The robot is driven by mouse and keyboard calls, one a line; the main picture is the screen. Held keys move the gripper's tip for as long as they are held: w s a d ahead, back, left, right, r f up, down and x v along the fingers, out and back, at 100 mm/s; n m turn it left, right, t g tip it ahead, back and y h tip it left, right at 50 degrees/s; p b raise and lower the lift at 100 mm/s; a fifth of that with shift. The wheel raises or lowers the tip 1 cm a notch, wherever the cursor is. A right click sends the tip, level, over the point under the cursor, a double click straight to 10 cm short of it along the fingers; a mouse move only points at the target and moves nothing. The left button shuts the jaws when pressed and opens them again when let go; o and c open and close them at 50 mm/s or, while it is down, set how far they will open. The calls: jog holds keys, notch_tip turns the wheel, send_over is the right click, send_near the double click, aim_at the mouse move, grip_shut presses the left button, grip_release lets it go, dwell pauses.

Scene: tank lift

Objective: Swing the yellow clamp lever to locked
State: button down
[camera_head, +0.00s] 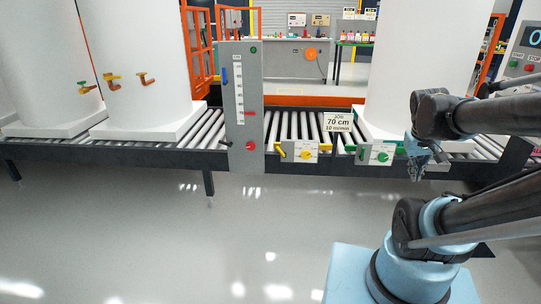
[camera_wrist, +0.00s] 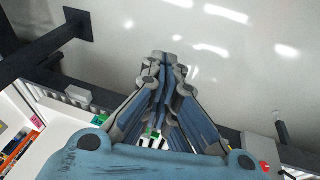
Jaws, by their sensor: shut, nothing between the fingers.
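The yellow clamp lever (camera_head: 281,151) is on the left of a small grey panel (camera_head: 313,152) on the conveyor's front rail, beside a round yellow knob (camera_head: 306,156). The lever's exact angle is too small to read. My gripper (camera_head: 416,176) is shut and empty, well to the right of the yellow lever and in front of the rail, beyond the green-lever panel. In the wrist view my gripper (camera_wrist: 163,58) shows its fingers together over the bare floor. I cannot make out the yellow lever in the wrist view.
A similar panel with a green lever (camera_head: 361,153) and green knob (camera_head: 382,157) sits between my gripper and the yellow lever. A tall grey gauge post (camera_head: 243,95) stands left of the yellow panel. A sign (camera_head: 338,122) reads 70 cm, 10 min. The front floor (camera_head: 200,240) is clear.

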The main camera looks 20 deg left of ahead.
aim_at(281, 151)
jog(key=w+a+r+n+t+h, duration=0.1)
jog(key=w+a+r+n+t, duration=0.2)
jog(key=w, duration=0.9)
jog(key=w+a+r+n+h, duration=0.15)
jog(key=w+a, duration=0.35)
jog(key=w, duration=0.6)
jog(key=w+a+f+n+t, duration=0.2)
jog(key=w+a+n, duration=0.1)
jog(key=w+a, duration=0.5)
jog(key=w+a+f+n+t, duration=0.3)
jog(key=w+a, duration=0.5)
jog(key=w+a+f+n+t+y, duration=0.1)
jog(key=a+f+n, duration=0.1)
jog(key=a+f, duration=0.35)
jog(key=w+a+f+n+t+y, duration=0.1)
jog(key=w+a+f+n+t, duration=0.1)
jog(key=a, duration=0.7)
jog(key=w+a+f+n+t, duration=0.1)
jog(key=a+f+n, duration=0.1)
jog(key=a+f, duration=0.35)
jog(key=s+a+f+n+t+y, duration=0.1)
jog(key=s+a+f+n+y, duration=0.3)
jog(key=a+f, duration=0.5)
jog(key=s+a+f+n+t+y, duration=0.25)
jog(key=s+a+f, duration=0.35)
jog(key=a, duration=0.5)
jog(key=w+d+h, duration=0.1)
jog(key=w, duration=1)
jog(key=shift+w+d+r+g, duration=0.4)
jog(key=shift+g, duration=0.05)
